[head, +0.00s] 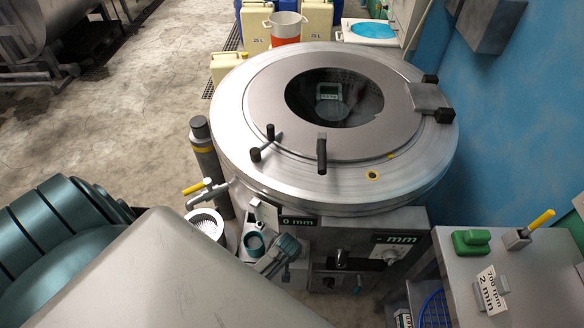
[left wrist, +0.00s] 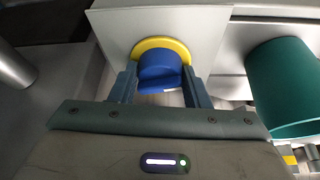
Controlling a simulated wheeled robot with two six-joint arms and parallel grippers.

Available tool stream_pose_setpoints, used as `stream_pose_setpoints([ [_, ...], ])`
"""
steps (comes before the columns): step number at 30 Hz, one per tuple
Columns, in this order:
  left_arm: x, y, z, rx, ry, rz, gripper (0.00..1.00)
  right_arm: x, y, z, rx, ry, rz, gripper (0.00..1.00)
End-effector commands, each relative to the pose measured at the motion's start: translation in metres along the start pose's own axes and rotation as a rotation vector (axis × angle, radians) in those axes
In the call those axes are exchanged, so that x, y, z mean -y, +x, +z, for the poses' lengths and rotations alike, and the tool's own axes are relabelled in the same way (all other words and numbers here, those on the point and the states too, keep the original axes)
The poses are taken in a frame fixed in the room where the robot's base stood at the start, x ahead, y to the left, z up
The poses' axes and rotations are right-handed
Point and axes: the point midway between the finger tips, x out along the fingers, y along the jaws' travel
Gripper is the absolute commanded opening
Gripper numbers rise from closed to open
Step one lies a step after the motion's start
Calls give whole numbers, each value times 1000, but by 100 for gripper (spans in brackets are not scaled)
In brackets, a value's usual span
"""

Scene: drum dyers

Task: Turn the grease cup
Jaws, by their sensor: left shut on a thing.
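The grease cup (left wrist: 160,68) is a round blue cap with a yellow ring behind it, set against a pale flat plate in the left wrist view. My left gripper (left wrist: 161,88) is shut on the cup, with one finger on each side of it. I cannot make out the cup in the head view, where my large grey arm link covers the lower left. My right gripper is in neither view.
A teal cylindrical cup (left wrist: 285,85) stands close to the right of the grease cup; it also shows in the head view (head: 253,243). The round steel drum machine (head: 235,160) fills the middle. A grey side table (head: 455,262) stands at right.

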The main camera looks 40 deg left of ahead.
Motion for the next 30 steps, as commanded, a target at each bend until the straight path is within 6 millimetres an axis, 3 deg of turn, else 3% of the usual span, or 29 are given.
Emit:
stream_pose_setpoints([
  [12, 2, -1, -1, 0, 201, 83, 20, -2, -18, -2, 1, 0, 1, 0],
  [30, 1, 0, 0, 0, 237, 99, 20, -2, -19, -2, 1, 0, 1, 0],
])
